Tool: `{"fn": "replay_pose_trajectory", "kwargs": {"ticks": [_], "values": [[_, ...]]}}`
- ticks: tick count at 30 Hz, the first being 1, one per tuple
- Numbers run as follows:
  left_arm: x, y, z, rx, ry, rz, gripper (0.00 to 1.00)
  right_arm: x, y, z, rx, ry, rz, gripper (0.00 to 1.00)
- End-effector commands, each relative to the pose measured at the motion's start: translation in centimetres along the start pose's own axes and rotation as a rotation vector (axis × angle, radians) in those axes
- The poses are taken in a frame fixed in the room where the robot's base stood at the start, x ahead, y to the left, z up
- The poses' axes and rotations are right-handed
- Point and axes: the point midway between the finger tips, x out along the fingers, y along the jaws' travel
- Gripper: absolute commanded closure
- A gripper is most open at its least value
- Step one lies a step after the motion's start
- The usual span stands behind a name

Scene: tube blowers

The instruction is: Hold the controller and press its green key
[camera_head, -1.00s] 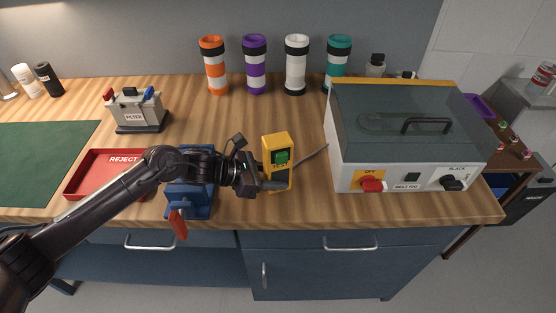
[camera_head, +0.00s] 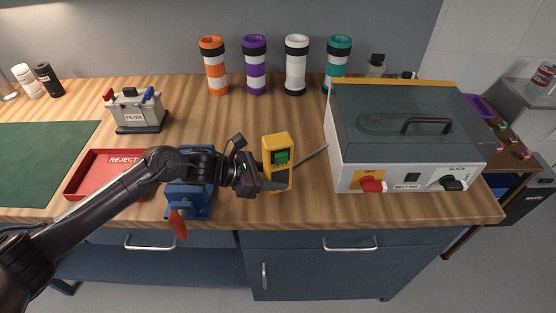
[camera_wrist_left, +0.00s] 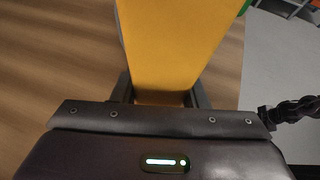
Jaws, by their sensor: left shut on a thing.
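The yellow controller (camera_head: 270,150) is held upright above the front part of the bench. Its green key (camera_head: 281,157) faces my head camera, with dark lettering just below it. My left gripper (camera_head: 272,184) is shut on the controller's lower part, coming in from the left. In the left wrist view the controller's plain yellow side (camera_wrist_left: 178,45) fills the upper middle, between the two dark fingers (camera_wrist_left: 160,95). A sliver of green shows at the top edge there. A dark cable or rod runs from behind the controller to the right. My right gripper is not in view.
A white machine with a glass lid (camera_head: 405,120) stands right of the controller. A blue vise (camera_head: 203,203) with a red handle and a red REJECT tray (camera_head: 88,180) lie left. Several striped tubes (camera_head: 255,65) stand at the back.

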Motion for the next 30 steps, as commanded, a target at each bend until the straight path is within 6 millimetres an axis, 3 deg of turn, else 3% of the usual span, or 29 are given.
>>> {"fn": "replay_pose_trajectory", "kwargs": {"ticks": [5, 13, 30], "values": [[0.01, -0.02, -0.06, -0.001, 0.001, -0.001, 0.89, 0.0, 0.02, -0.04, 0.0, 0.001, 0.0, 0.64], [0.01, -0.02, -0.07, -0.001, 0.001, -0.001, 0.89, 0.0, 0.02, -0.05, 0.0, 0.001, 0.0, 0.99], [0.01, -0.03, -0.08, -0.001, 0.002, -0.001, 0.89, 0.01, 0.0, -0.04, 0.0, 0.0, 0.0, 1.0]]}}
